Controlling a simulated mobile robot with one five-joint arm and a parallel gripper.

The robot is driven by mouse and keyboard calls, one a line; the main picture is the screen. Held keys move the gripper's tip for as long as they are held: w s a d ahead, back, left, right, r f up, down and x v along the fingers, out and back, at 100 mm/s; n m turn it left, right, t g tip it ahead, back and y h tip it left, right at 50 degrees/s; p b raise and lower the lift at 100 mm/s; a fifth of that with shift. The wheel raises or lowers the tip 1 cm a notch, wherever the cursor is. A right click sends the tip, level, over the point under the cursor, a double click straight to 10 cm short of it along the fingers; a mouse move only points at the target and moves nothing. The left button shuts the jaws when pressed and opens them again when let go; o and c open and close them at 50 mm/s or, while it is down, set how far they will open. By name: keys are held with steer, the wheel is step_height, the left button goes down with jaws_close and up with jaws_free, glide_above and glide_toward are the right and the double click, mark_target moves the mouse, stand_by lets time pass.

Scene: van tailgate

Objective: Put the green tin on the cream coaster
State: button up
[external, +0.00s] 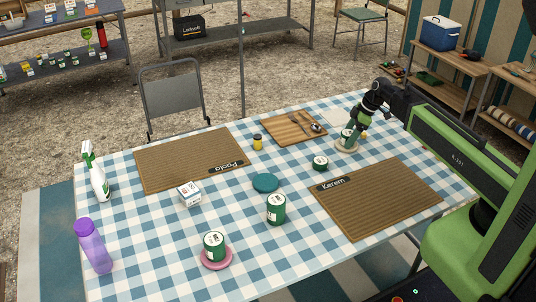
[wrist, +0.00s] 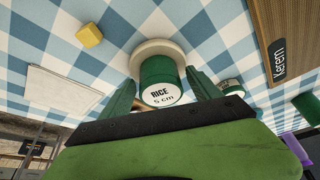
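A green tin (external: 347,134) with a white label stands upright on the cream coaster (external: 345,148), near the far right of the table. In the wrist view this tin (wrist: 160,75) reads "RICE 5 cm", and the round cream coaster (wrist: 150,49) shows under and behind it. My gripper (wrist: 161,76) is around the tin, one green finger on each side, with a narrow gap showing beside it. In the external view my gripper (external: 356,128) partly hides the tin.
Other green tins stand on the table: a low one (external: 320,163), a taller one (external: 276,209), and one (external: 214,246) on a pink coaster (external: 216,260). A teal coaster (external: 265,182) is empty. A cutting board (external: 285,131) and the Kerem placemat (external: 385,200) lie nearby.

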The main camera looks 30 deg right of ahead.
steer(key=shift+r, duration=0.15)
steer(key=shift+r+p, duration=0.3)
steer(key=shift+p, duration=0.15)
steer(key=p+v, duration=1.1)
steer(key=v, duration=0.1)
steer(key=s+f+m+g+h, duration=0.2)
steer(key=s+m+h, duration=0.2)
steer(key=s+m, duration=0.5)
steer(key=m, duration=0.2)
steer(key=shift+d+f+m, duration=0.15)
steer(key=shift+d+m, duration=0.05)
steer(key=shift+m, duration=0.1)
